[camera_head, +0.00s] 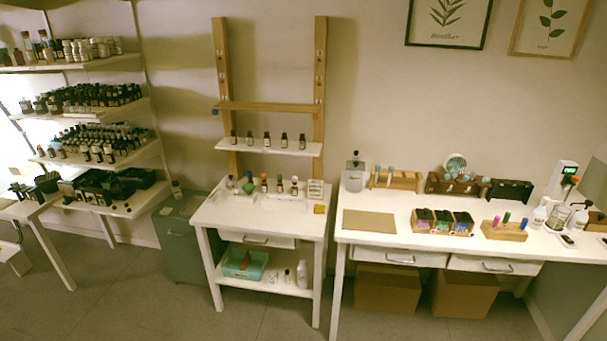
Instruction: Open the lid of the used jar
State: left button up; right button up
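A grey lidded jar (355,176) stands upright at the back left of the right-hand white table (400,228). It has a small dark knob on top, and its lid looks closed. It is the most jar-like thing in view, but I cannot read any marking that says it is the used jar. Neither of my grippers shows in the head view, and nothing is seen touching the jar.
A small white table (262,217) with several dropper bottles stands left of it. A brown mat (369,221) lies in front of the jar. A wooden rack (396,180) is close on its right. Floor in front (180,315) is clear.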

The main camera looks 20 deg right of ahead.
aim_at(350, 165)
jog(key=u, duration=0.7)
jog(key=k, duration=0.1)
jog(key=z, duration=1.8)
jog(key=i, duration=1.3)
jog(key=u, duration=0.35)
